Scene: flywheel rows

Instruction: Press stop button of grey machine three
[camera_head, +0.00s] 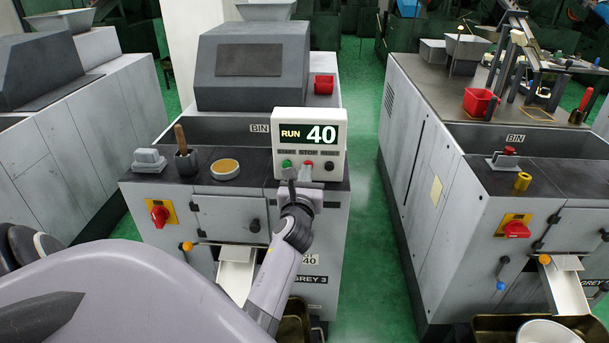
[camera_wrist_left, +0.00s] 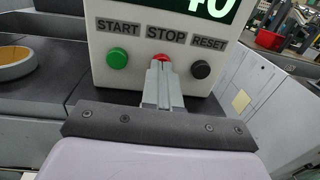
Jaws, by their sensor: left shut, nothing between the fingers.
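The machine labelled GREY 3 (camera_head: 275,215) stands in the middle of the head view. Its white control box (camera_head: 333,150) shows RUN 40 on a dark display. Under the display are a green start button (camera_head: 286,164), a red stop button (camera_head: 308,164) and a dark reset button (camera_head: 329,166). My left gripper (camera_head: 304,173) is shut and empty, its fingertips at the stop button. In the left wrist view the fingers (camera_wrist_left: 160,68) cover most of the red stop button (camera_wrist_left: 162,57); I cannot tell whether they touch it. My right gripper is not in view.
On the machine's top are a dark cup with a wooden handle (camera_head: 185,158), a round dish (camera_head: 224,170) and a grey clamp-like piece (camera_head: 149,160). A red rotary switch (camera_head: 159,215) is on its front. Another grey machine (camera_head: 450,200) stands at right, across a green floor aisle (camera_head: 366,240).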

